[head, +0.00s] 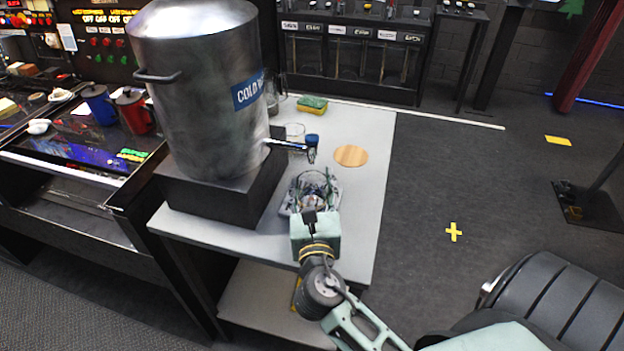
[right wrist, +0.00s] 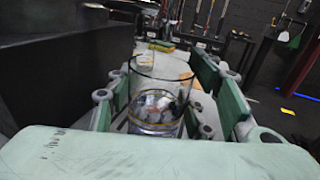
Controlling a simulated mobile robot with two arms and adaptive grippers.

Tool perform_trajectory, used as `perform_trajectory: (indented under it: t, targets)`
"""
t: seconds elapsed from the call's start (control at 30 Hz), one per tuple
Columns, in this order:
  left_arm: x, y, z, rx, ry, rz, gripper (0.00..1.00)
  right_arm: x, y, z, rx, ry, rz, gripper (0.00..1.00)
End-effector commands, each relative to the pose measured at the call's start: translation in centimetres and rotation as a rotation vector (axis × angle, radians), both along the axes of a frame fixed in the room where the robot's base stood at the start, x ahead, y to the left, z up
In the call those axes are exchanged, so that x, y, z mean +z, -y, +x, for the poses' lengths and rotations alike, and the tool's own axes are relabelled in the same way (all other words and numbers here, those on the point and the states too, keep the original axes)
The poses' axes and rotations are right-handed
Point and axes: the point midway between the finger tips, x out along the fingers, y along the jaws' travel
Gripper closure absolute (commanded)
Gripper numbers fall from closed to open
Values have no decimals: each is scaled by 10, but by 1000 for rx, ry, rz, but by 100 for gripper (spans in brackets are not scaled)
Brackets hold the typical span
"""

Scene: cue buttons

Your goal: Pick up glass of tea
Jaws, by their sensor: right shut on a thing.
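A clear glass (right wrist: 157,98) stands upright between the fingers of my right gripper in the right wrist view. Its lower part looks clear to bluish with a thin yellowish line; I cannot tell whether it is tea. My right gripper (head: 314,188) is over the grey table near its front right part in the head view and is shut on this glass. In the head view the fingers mostly hide the glass, and I cannot tell whether its base touches the table. My left gripper is not in view.
A large steel urn (head: 205,95) labelled cold stands on a black block (head: 215,200), its tap (head: 290,145) pointing right. A round wooden coaster (head: 351,156) lies beyond the gripper. A green and yellow sponge (head: 312,104) is at the back. The grey table (head: 365,200) is bare at right.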

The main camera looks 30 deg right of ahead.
Motion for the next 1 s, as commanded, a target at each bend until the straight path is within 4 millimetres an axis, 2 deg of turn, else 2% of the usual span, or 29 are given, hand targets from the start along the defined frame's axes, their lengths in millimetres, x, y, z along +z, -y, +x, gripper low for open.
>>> perform_trajectory:
  t: [0.6,1.0]
  targets:
    - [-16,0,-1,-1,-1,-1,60,-1,-44,-74,-1,0,2,91]
    - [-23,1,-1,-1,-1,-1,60,-1,-64,-105,-1,1,1,91]
